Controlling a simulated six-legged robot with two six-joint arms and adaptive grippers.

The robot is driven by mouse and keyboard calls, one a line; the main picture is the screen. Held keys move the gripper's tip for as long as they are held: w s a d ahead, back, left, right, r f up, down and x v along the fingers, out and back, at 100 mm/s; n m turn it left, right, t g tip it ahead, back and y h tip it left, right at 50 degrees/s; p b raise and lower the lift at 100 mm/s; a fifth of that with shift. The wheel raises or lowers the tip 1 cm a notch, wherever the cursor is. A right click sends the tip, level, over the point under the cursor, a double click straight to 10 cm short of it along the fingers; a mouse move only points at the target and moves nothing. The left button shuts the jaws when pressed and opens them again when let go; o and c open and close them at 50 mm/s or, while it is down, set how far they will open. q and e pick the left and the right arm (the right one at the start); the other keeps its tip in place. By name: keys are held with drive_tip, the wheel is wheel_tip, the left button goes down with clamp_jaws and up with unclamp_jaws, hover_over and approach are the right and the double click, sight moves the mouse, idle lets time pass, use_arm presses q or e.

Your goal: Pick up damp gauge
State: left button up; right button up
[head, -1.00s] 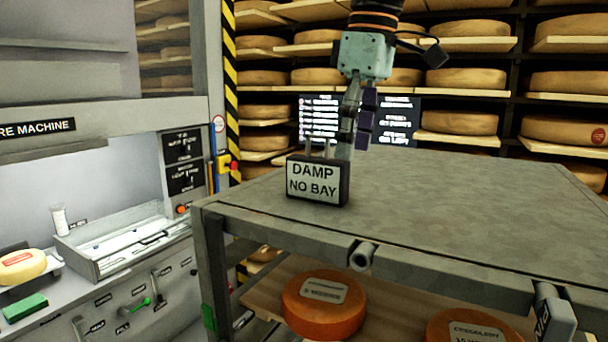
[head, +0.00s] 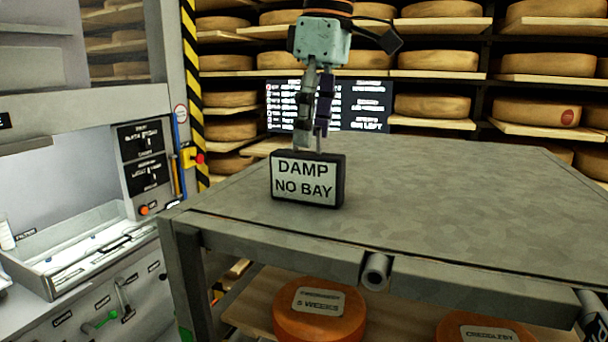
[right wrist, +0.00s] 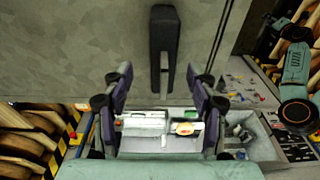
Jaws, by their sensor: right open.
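The damp gauge (head: 307,180) is a small dark box with a white label reading DAMP NO BAY. It stands upright on the grey cart top, near its left front part. My right gripper (head: 313,143) points down, just above and behind the gauge, with its fingers open. In the right wrist view the gauge (right wrist: 164,30) shows as a dark narrow shape with a prong, beyond and between the spread fingers (right wrist: 160,75). I cannot tell whether the fingers touch it. My left gripper is not in view.
The cart top (head: 440,210) is clear to the right of the gauge. Orange cheese wheels (head: 318,310) lie on the shelf below. Racks of cheese wheels (head: 432,106) and a dark screen (head: 355,112) stand behind. A machine with a tray (head: 85,250) is at the left.

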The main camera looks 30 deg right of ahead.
sight(308, 153)
drive_tip(key=shift+f, duration=0.45)
drive_tip(key=shift+s+a+f, duration=0.15)
drive_tip(key=shift+a+f, duration=0.25)
drive_tip(key=shift+f, duration=0.2)
drive_tip(key=shift+s+a+f, duration=0.1)
drive_tip(key=shift+a+f, duration=0.3)
drive_tip(key=shift+f, duration=0.15)
drive_tip(key=f, duration=0.1)
drive_tip(key=d+f, duration=0.1)
drive_tip(key=f, duration=0.1)
drive_tip(key=w+f, duration=0.1)
drive_tip(key=shift+w+d+f+p, duration=0.1)
drive_tip(key=shift+d+f+p, duration=0.1)
drive_tip(key=shift+p, duration=0.15)
drive_tip(key=shift+a+r, duration=0.15)
drive_tip(key=shift+a, duration=0.25)
drive_tip(key=shift+s+a+r, duration=0.1)
drive_tip(key=shift+s+a, duration=0.15)
drive_tip(key=shift+s, duration=0.05)
drive_tip(key=c, duration=0.3)
drive_tip(key=shift+w+d, duration=0.2)
drive_tip(key=shift+d, duration=0.35)
drive_tip(key=c, duration=0.6)
drive_tip(key=shift+s+a, duration=0.1)
drive_tip(key=shift+a, duration=0.1)
drive_tip(key=c, duration=0.3)
drive_tip(key=shift+a, duration=0.2)
clamp_jaws()
